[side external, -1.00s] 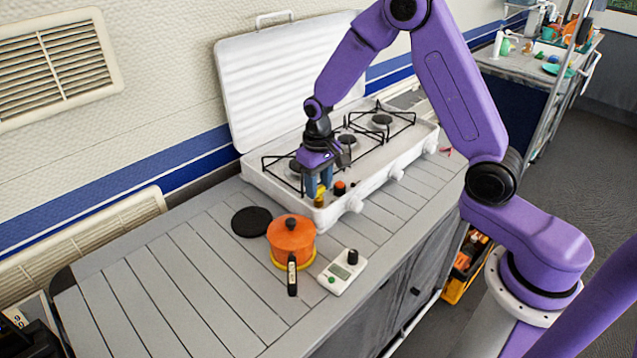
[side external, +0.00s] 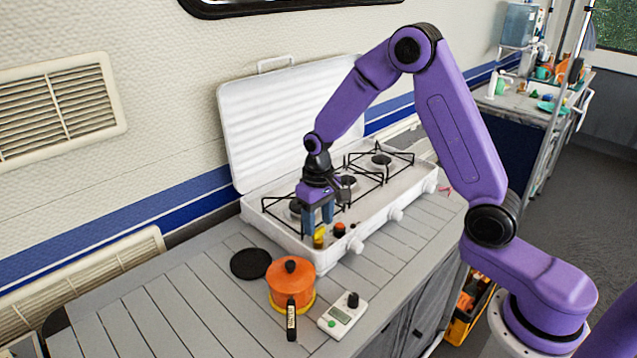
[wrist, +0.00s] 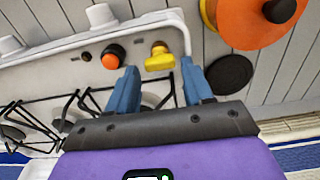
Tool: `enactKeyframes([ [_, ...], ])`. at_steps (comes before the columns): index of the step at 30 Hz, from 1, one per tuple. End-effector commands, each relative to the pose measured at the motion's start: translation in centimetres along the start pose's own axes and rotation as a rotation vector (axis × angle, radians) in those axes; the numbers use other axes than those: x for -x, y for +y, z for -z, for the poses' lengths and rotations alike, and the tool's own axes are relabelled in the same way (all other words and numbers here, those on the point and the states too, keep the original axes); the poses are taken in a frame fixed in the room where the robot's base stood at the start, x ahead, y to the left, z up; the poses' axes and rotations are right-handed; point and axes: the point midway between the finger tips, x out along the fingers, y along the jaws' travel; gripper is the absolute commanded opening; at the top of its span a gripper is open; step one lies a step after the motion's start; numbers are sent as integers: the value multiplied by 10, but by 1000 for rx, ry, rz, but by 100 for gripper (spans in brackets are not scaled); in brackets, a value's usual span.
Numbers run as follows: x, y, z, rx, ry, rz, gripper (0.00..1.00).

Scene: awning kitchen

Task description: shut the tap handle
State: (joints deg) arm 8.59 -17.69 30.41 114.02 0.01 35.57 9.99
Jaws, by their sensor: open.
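The yellow tap handle (side external: 319,236) is at the near front end of the white camping stove (side external: 322,262). It also shows in the wrist view (wrist: 159,57), lying between the lines of my two fingers. My gripper (side external: 317,222) is open and empty, pointing down over the handle. Its blue fingertips (wrist: 157,72) are apart, one on each side of the handle in the picture. In the side view they appear just above it; I cannot tell whether either touches it.
A black-and-orange knob (side external: 340,229) sits beside the handle. Black pot supports (side external: 365,165) cover the burners, and the raised white lid (side external: 285,120) stands behind. An orange pot (side external: 290,285), a black disc (side external: 250,264) and a small scale-like device (side external: 343,316) are on the slatted counter.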

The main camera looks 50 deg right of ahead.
Motion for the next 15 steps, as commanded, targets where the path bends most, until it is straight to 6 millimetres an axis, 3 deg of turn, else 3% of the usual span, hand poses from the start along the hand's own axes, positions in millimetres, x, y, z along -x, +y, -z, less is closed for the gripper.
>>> enactKeyframes([
  [15, 109, 0, 1, -1, 7, 1, 51],
])
